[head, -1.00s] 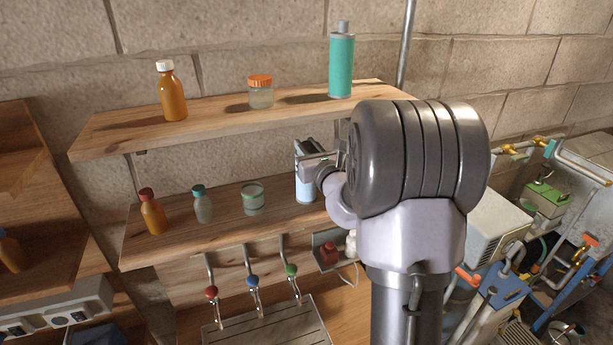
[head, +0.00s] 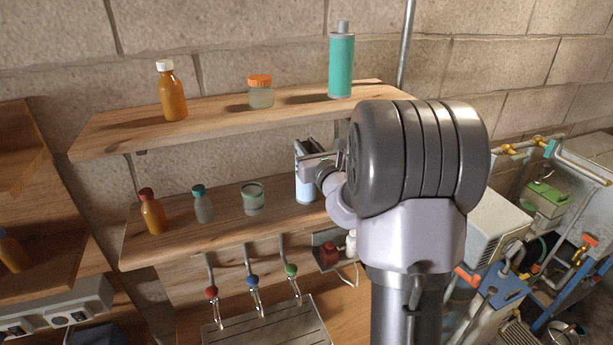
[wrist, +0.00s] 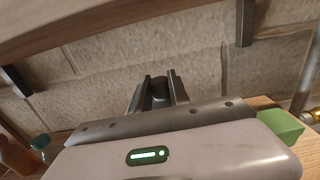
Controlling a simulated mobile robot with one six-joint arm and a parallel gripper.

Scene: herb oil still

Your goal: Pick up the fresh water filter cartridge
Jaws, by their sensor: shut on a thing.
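The fresh water filter cartridge (head: 305,188) is a pale blue and white upright cylinder at the right end of the lower shelf in the head view. My gripper (head: 308,160) is at its upper part and shut on it. My arm hides the area to its right. In the wrist view, the dark top of the cartridge (wrist: 161,88) shows between the two fingers of my gripper (wrist: 159,95). Its base appears to be at the shelf surface; I cannot tell whether it touches.
The lower shelf (head: 226,222) also bears an amber bottle (head: 152,212), a green-capped bottle (head: 202,205) and a jar (head: 252,198). The upper shelf (head: 215,112) overhangs, bearing a teal cylinder (head: 341,68), an orange-lidded jar (head: 260,93) and a white-capped bottle (head: 171,93). Taps (head: 253,282) hang below.

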